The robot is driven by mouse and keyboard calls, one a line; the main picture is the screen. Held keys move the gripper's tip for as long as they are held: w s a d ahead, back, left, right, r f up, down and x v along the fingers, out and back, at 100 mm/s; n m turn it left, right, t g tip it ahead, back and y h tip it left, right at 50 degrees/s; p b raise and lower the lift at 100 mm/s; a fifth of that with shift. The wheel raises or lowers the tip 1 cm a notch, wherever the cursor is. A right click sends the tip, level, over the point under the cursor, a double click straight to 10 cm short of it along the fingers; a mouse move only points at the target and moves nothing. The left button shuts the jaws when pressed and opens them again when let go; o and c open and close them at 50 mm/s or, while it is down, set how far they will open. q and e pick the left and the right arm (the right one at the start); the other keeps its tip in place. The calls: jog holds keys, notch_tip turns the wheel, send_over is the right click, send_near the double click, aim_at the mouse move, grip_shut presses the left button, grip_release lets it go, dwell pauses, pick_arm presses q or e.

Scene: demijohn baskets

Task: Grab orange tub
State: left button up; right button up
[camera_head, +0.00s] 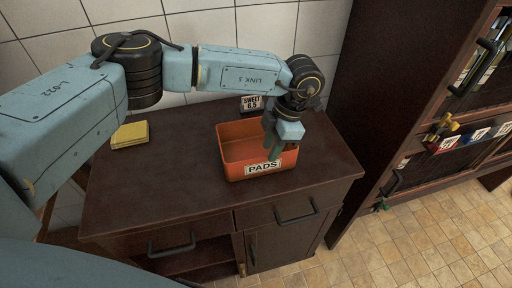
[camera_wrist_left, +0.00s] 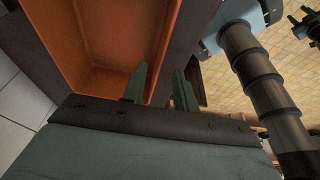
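The orange tub (camera_head: 237,131) stands on the dark wooden cabinet top, with a white "PADS" label (camera_head: 263,168) on its front wall. It is open at the top and looks empty inside. My left gripper (camera_head: 272,147) points down at the right part of the tub. In the left wrist view, my left gripper's two fingers (camera_wrist_left: 160,92) are apart. One finger is on the inner side of a wall of the orange tub (camera_wrist_left: 103,42), the other on its outer side. A gap shows between the fingers; contact with the wall cannot be told.
A yellow stack of pads (camera_head: 130,134) lies at the left of the cabinet top (camera_head: 165,185). A "SWEET 6.5" sign (camera_head: 252,103) stands behind the tub near the tiled wall. A tall dark shelf unit (camera_head: 385,90) rises at the right. The cabinet top's front left is clear.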

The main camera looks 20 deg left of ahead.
aim_at(257, 176)
pick_arm(q)
jog(key=x, duration=0.2)
jog(key=shift+a+f, duration=0.1)
jog(key=shift+f, duration=0.3)
jog(key=p+x, duration=0.1)
jog(key=x, duration=0.4)
jog(key=shift+s+a, duration=0.15)
jog(key=shift+a, duration=0.05)
grip_shut()
